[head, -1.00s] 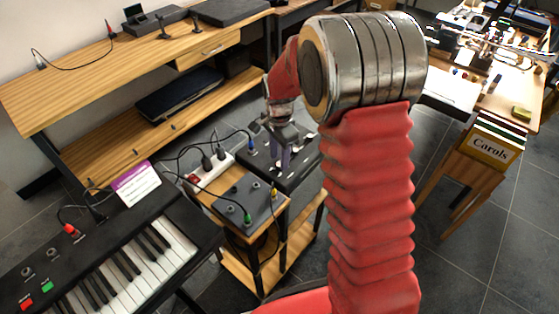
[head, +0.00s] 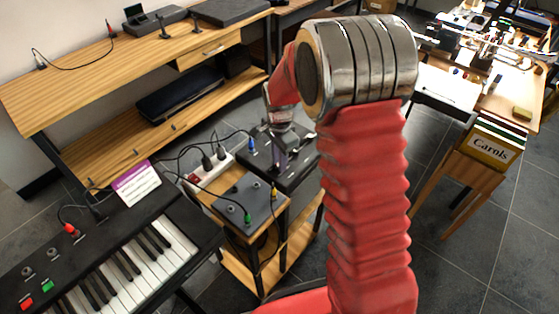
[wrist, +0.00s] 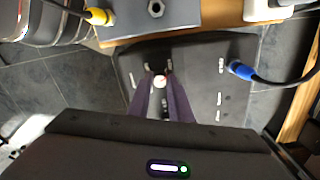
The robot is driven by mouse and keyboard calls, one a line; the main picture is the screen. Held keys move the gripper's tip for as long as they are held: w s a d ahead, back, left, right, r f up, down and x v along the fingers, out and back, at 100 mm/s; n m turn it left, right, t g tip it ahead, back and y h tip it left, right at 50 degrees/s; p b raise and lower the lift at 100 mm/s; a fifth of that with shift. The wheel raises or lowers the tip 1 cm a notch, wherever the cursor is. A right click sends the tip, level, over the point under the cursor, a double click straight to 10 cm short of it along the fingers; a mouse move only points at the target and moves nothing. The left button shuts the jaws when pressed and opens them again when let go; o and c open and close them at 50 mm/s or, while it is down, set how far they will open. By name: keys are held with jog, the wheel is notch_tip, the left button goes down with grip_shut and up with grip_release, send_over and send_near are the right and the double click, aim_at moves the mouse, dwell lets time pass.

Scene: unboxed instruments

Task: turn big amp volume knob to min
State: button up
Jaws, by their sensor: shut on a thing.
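The big amp (wrist: 205,75) is a dark box with white markings on its top panel; it also shows in the head view (head: 302,172). Its volume knob (wrist: 160,81) has a pale top with a small red mark and sits between my fingertips in the wrist view. My gripper (wrist: 161,84) points down at the panel and is shut on the knob. In the head view my gripper (head: 280,160) stands over the amp, and the knob is hidden there. The marking that the knob points to is too small to read.
A blue plug (wrist: 240,70) with a black cable sits at the amp's right in the wrist view. A smaller grey box (head: 250,200) with green and yellow plugs stands beside it on a wooden stand. A power strip (head: 208,172) and keyboard (head: 125,255) are left.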

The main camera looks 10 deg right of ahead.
jog(key=shift+n, duration=0.4)
grip_shut()
jog(key=n, duration=0.5)
jog(key=shift+a, duration=0.1)
jog(key=n, duration=0.6)
jog(key=shift+n, duration=0.4)
jog(key=n, duration=0.8)
jog(key=shift+w+n, duration=0.1)
jog(key=shift+n, duration=0.2)
jog(key=o, duration=0.8)
grip_release()
jog(key=shift+o, duration=0.2)
jog(key=shift+r, duration=0.1)
